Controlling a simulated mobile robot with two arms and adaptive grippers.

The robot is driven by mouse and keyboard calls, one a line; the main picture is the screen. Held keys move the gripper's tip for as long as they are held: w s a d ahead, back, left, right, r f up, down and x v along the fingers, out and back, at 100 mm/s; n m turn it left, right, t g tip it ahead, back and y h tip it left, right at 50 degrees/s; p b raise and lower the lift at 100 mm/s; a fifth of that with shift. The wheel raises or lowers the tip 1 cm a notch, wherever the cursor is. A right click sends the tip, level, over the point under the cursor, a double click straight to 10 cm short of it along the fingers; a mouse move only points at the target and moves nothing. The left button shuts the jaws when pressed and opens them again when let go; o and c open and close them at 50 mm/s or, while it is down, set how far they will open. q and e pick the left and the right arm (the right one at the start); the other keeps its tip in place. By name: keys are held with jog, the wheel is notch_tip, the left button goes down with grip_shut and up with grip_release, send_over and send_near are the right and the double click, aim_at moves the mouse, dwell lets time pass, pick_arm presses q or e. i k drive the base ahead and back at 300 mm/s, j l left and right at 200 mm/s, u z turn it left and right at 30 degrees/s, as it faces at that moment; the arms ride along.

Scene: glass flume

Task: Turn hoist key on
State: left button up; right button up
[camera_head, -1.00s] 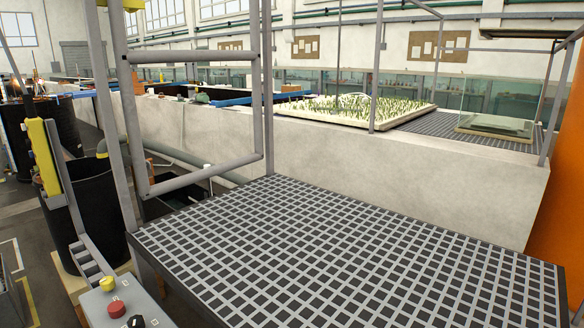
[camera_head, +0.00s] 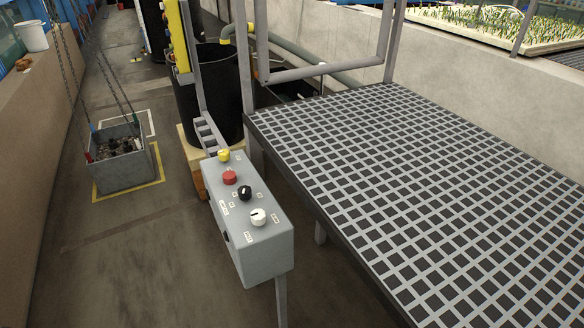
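A grey control box (camera_head: 252,238) stands on a post left of the grating platform. Its sloped top carries a yellow button (camera_head: 223,155), a red button (camera_head: 229,178), a black knob (camera_head: 245,193) and a white knob (camera_head: 258,217), in a line from far to near. Small labels sit beside them, too small to read, so I cannot tell which control is the hoist key. Neither of my grippers shows in the head view.
A grating platform (camera_head: 420,190) with grey rails fills the right. A grey crate (camera_head: 121,172) of dark rubble hangs on chains or rests at a yellow floor marking on the left. A black barrel (camera_head: 212,100) stands behind the box. The floor at the lower left is clear.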

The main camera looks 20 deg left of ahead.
aim_at(224, 155)
jog(key=u, duration=1)
